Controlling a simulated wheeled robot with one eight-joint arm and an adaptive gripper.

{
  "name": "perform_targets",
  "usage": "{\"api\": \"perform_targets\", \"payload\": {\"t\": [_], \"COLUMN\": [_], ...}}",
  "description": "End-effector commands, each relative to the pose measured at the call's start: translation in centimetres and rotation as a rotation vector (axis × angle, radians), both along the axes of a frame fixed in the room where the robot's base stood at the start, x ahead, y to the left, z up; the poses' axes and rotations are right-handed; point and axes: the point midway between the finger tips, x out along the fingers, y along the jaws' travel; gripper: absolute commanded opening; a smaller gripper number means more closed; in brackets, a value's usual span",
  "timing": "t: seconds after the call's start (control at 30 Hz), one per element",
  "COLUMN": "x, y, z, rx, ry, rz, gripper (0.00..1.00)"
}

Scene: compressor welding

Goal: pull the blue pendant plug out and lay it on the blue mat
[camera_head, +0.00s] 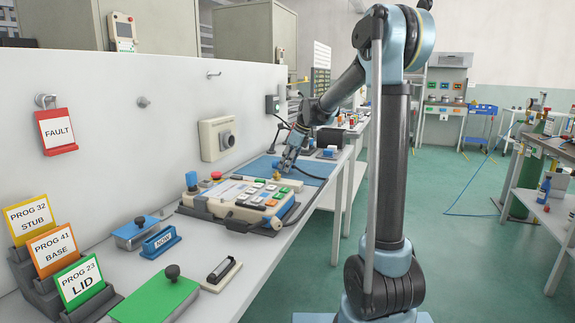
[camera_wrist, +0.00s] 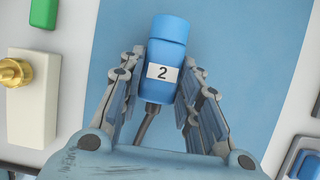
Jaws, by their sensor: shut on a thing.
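The blue plug (camera_wrist: 164,85), with a white label reading 2, is between the fingers of my gripper (camera_wrist: 164,80) in the wrist view. My gripper is shut on it, and a dark cable runs from its lower end toward my wrist. The blue mat (camera_wrist: 235,50) lies behind the plug; whether the plug touches it I cannot tell. In the head view my gripper (camera_head: 287,163) is low over the mat (camera_head: 318,168), just behind the pendant (camera_head: 225,207). The held plug is not clear there.
A blue knob-like piece (camera_head: 191,180) and a red button (camera_head: 216,175) stand at the pendant's left end. A brass fitting (camera_wrist: 18,72) on a white block is left of the mat in the wrist view. The wall panel (camera_head: 120,110) bounds the bench on the left.

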Motion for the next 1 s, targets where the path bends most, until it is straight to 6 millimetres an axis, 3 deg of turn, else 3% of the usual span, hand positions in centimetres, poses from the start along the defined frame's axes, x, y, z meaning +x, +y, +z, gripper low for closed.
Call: {"api": "perform_targets", "payload": {"t": [0.7, 0.73, 0.8, 1.0], "x": [0.0, 0.0, 0.0, 0.0], "y": [0.0, 0.0, 0.0, 0.0], "z": [-1.1, -1.1, -1.1, -1.1], "rx": [0.000, 0.000, 0.000, 0.000], "ry": [0.000, 0.000, 0.000, 0.000], "rz": [0.000, 0.000, 0.000, 0.000], "gripper": [0.00, 0.36, 0.51, 0.55]}}
